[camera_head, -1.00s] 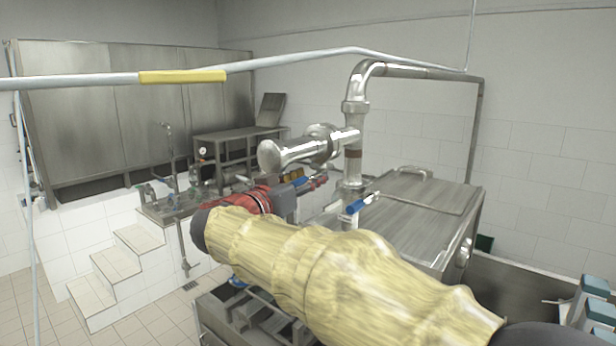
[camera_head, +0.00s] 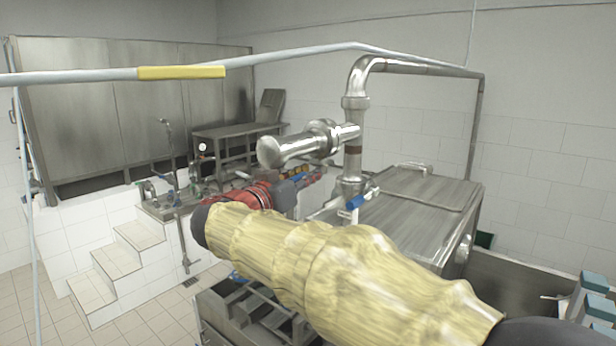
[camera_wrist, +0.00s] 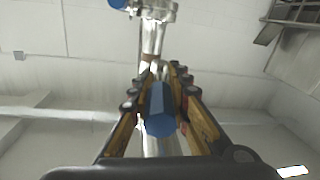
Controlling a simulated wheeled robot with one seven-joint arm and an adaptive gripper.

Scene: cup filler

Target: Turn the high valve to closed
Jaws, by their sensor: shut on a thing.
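In the wrist view a blue valve handle (camera_wrist: 160,112) lies between the two fingers of my gripper (camera_wrist: 160,98), which is shut on it. The handle points toward the camera, in front of a shiny metal pipe (camera_wrist: 152,40). In the head view my gripper (camera_head: 312,180) is at the steel pipework, below the thick horizontal pipe end (camera_head: 290,148).
The upright steel pipe (camera_head: 354,165) stands close to my gripper. A metal tank with a lid (camera_head: 415,210) is behind and right. A pale overhead pipe with a yellow band (camera_head: 182,72) crosses the upper left. A sink area (camera_head: 165,205) and white steps (camera_head: 115,260) are at left.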

